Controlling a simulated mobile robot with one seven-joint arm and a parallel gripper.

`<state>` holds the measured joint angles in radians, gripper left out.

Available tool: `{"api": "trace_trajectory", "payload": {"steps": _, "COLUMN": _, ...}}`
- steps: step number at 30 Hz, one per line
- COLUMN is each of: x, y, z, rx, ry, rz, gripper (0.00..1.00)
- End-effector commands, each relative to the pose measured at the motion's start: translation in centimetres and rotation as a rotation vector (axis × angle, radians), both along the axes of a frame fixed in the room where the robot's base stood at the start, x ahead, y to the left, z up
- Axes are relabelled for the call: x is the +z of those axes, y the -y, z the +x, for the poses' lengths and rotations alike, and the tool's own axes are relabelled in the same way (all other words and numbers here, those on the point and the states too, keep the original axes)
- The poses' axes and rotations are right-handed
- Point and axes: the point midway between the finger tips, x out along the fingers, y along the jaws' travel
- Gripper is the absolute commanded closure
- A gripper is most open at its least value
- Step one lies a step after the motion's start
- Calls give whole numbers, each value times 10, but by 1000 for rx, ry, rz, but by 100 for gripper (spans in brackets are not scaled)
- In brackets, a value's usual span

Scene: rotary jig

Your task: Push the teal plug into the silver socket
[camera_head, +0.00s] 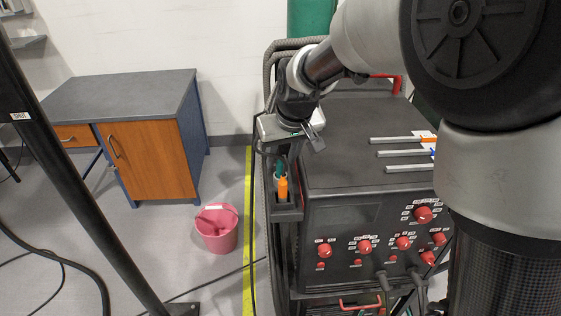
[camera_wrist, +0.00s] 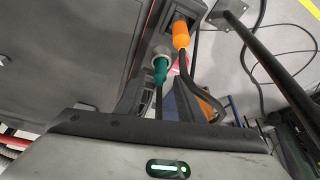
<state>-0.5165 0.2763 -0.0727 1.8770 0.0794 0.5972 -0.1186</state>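The teal plug (camera_wrist: 160,70) is a short teal cylinder on a dark cable. In the wrist view its end is against the light grey ring of the silver socket (camera_wrist: 161,52); how deep it sits I cannot tell. In the head view the teal plug (camera_head: 279,169) shows small, just below my gripper (camera_head: 291,140), at the left side of the black machine. The wrist view shows my gripper's body along the bottom, with the teal plug just beyond it.
An orange plug (camera_wrist: 181,36) with a thick dark cable sits close beside the teal one. The black machine (camera_head: 355,215) has red knobs (camera_head: 424,214) and metal rods on top. A pink bucket (camera_head: 217,228) and a desk (camera_head: 150,150) stand to the left.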

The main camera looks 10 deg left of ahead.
Motion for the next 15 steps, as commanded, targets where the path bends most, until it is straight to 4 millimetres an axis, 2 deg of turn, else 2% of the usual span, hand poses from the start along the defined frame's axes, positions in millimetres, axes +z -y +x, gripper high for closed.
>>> {"api": "trace_trajectory", "payload": {"steps": 1, "x": 14, "y": 2, "z": -3, "rx": 0, "ry": 4, "rz": 2, "gripper": 65}}
{"api": "trace_trajectory", "payload": {"steps": 6, "x": 47, "y": 9, "z": -16, "rx": 1, "ry": 4, "rz": 1, "gripper": 65}}
{"api": "trace_trajectory", "payload": {"steps": 10, "x": 67, "y": 14, "z": -23, "rx": 0, "ry": 2, "rz": 0, "gripper": 65}}
{"api": "trace_trajectory", "payload": {"steps": 15, "x": 80, "y": 17, "z": -29, "rx": 0, "ry": 0, "rz": 0, "gripper": 65}}
